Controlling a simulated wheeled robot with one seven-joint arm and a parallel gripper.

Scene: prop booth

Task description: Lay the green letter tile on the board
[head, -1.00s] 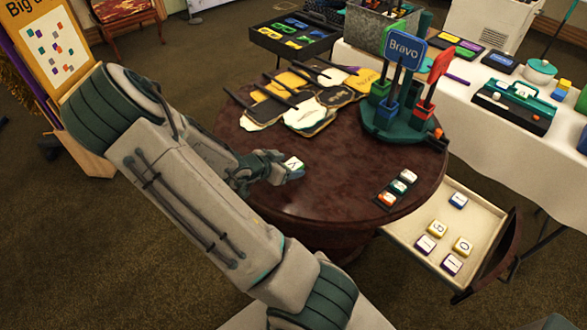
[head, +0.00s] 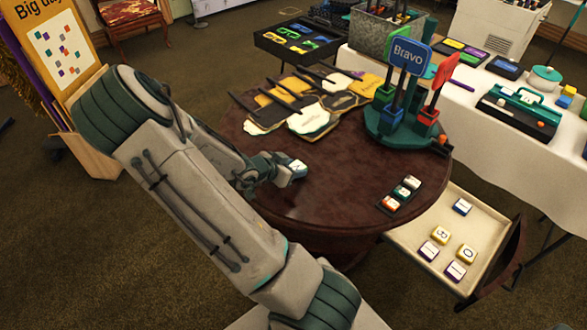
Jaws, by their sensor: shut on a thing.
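My gripper (head: 285,168) is over the left part of the round dark table (head: 330,195). It is shut on a letter tile (head: 298,167) with a white top and a blue-green side; the letter is too small to read. I cannot tell how far above the table the tile is. A small black board (head: 383,208) lies near the table's right front edge, to the right of and apart from my gripper. My arm hides part of the table's left side.
Yellow, black and white paddles (head: 310,118) lie at the table's back left. A green stand (head: 405,137) holds upright blue and red signs at the back right. An open drawer (head: 405,237) with several tiles juts out below right. The table's middle is clear.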

